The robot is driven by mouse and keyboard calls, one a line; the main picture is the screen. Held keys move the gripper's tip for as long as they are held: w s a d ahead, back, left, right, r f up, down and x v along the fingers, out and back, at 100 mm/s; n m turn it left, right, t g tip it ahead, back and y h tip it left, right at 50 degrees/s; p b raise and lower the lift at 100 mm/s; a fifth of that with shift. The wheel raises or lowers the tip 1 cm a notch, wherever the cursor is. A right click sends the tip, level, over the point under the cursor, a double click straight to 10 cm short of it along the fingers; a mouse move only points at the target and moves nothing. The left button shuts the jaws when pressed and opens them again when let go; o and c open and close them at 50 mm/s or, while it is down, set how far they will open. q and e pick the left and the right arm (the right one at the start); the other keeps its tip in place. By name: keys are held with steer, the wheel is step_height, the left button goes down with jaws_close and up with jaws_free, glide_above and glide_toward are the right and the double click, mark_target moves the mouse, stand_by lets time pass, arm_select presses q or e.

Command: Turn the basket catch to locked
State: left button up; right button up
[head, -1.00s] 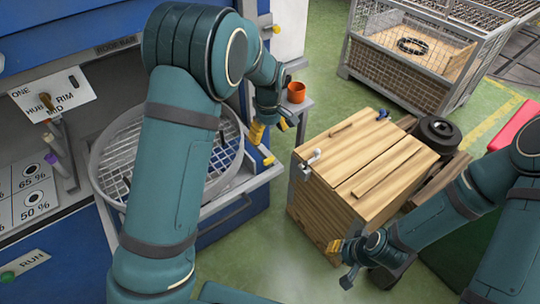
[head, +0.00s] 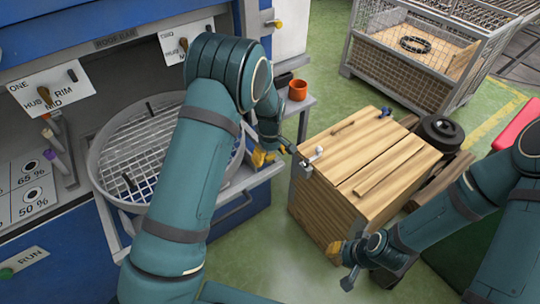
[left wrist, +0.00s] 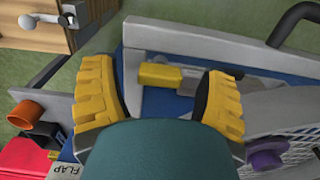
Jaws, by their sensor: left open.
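The round wire basket (head: 105,165) sits in the blue machine at left in the head view; its mesh also shows at the right of the left wrist view (left wrist: 295,135). A catch with a yellow grip (left wrist: 160,75) lies on the grey rim panel, seen between my left gripper's fingers. My left gripper (head: 262,158) is open above the front rim, apart from the catch as far as I can tell. In the head view it covers the catch. My right gripper (head: 341,262) hangs low by the wooden crate; its jaw opening is unclear.
A wooden crate (head: 370,165) with a metal latch stands right of the machine. An orange cup (head: 298,90) sits on a small side shelf. A wire cage (head: 400,75) stands behind.

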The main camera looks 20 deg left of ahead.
arm_select(q)
steer(key=shift+c, duration=0.2)
steer(key=c, duration=1.2)
steer(key=shift+o, duration=0.2)
steer(key=shift+m, duration=0.3)
steer(key=m, duration=0.4)
steer(key=shift+b, duration=0.3)
steer(key=m, duration=0.5)
steer(key=shift+b, duration=0.3)
steer(key=m, duration=0.4)
steer(key=shift+m, duration=2.1)
steer(key=shift+s, duration=0.1)
